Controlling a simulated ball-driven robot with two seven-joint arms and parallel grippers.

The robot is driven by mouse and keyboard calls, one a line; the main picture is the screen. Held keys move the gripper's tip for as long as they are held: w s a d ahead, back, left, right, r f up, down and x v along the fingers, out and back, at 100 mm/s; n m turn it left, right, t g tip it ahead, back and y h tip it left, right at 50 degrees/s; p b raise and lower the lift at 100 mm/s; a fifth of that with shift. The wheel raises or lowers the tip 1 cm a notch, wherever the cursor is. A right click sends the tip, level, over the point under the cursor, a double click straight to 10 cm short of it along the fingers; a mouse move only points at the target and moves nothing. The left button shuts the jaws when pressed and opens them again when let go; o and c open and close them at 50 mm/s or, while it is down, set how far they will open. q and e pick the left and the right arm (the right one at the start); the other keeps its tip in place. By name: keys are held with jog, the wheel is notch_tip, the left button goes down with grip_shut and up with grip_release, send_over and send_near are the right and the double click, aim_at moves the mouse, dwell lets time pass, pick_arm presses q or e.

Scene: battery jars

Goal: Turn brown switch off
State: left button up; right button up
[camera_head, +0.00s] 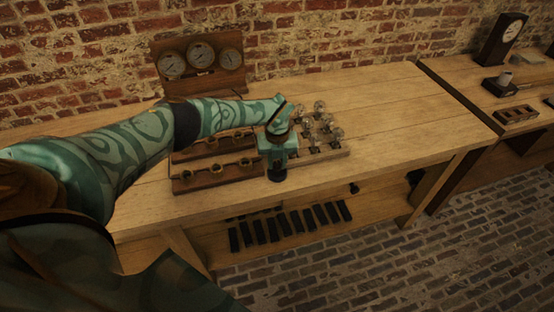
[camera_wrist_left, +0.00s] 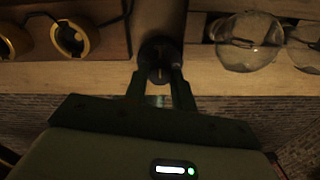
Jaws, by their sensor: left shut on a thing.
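The brown switch shows in the left wrist view as a brown strip (camera_wrist_left: 158,18) with a dark round knob (camera_wrist_left: 159,52) at its near end. My left gripper (camera_wrist_left: 161,72) has its two fingers closed around that knob. In the head view my left gripper (camera_head: 277,172) points down at the front of the bench, between the wooden boards and the glass jars. The gripper and wrist hide most of the switch there. The lever's position cannot be made out. My right gripper is not in view.
Left of the gripper is a wooden board with brass rings (camera_head: 213,173); glass jars (camera_head: 322,127) stand close on its right. A gauge panel (camera_head: 200,62) stands at the back. The bench's right part (camera_head: 410,100) is clear. Dark bars (camera_head: 290,222) lie on the lower shelf.

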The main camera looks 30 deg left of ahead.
aim_at(278, 163)
pick_arm(q)
jog(key=shift+w+r, duration=0.1)
dwell(0.3)
jog(key=o, duration=1)
notch_tip(278, 163, up, 16)
jog(key=p, duration=0.4)
jog(key=shift+r, duration=0.1)
